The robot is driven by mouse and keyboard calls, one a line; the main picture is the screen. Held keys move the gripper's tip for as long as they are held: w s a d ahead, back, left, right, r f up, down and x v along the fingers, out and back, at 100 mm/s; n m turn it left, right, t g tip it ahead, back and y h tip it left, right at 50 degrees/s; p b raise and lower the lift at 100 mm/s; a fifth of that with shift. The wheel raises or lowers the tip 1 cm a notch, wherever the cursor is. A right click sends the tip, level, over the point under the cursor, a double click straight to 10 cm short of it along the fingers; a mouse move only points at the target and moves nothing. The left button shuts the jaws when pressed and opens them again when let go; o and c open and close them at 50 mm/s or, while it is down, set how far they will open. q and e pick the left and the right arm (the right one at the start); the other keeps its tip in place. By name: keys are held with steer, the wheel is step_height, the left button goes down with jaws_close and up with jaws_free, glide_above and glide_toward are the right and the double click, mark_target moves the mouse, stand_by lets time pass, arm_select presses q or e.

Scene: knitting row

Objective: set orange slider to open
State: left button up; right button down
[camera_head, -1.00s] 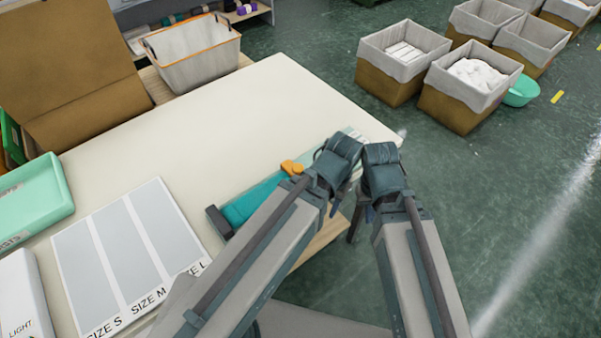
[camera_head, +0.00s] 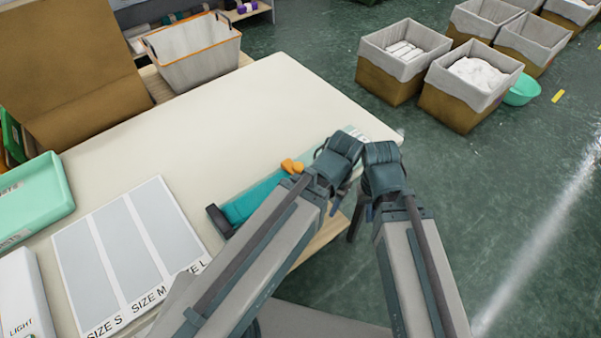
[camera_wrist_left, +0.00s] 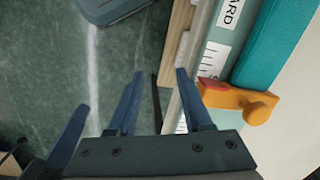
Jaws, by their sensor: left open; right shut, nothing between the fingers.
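The orange slider (camera_head: 292,166) sits on a long teal bar (camera_head: 250,203) along the table's front edge. In the left wrist view the slider (camera_wrist_left: 240,101) has a round knob and a red end, beside a pale green strip (camera_wrist_left: 222,45) with partly visible labels. My left gripper (camera_wrist_left: 158,75) is open, with its fingers apart beside the strip. The slider is just right of the right-hand finger, outside the jaws. In the head view the left wrist partly hides the bar. My right gripper (camera_head: 355,222) is shut and empty, beside the left one, past the table edge.
A size sheet (camera_head: 130,255), a green tray (camera_head: 35,200) and a white box (camera_head: 22,295) lie left on the table (camera_head: 215,125). A white basket (camera_head: 195,55) stands behind. Lined bins (camera_head: 465,90) stand on the floor at right. The table's middle is clear.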

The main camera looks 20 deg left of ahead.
stand_by(0.4)
arm_select(q)
steer(key=shift+o, duration=0.9)
steer(key=shift+r, duration=0.1)
steer(key=shift+o, duration=0.8)
steer(key=w+a+r+n+p, duration=0.2)
steer(key=w+a+r+p, duration=0.1)
steer(key=r+p, duration=0.5)
steer(key=shift+w+a+r+p, duration=0.2)
steer(key=shift+w+r+p, duration=0.15)
steer(key=shift+w+p, duration=0.15)
step_height(320, 180, up, 9)
steer(key=n+h+p, duration=0.1)
steer(key=n+p, duration=0.3)
steer(key=p, duration=0.5)
glide_above(298, 166)
steer(key=shift+f, duration=0.1)
step_height(298, 166, down, 14)
steer(key=b, duration=1.4)
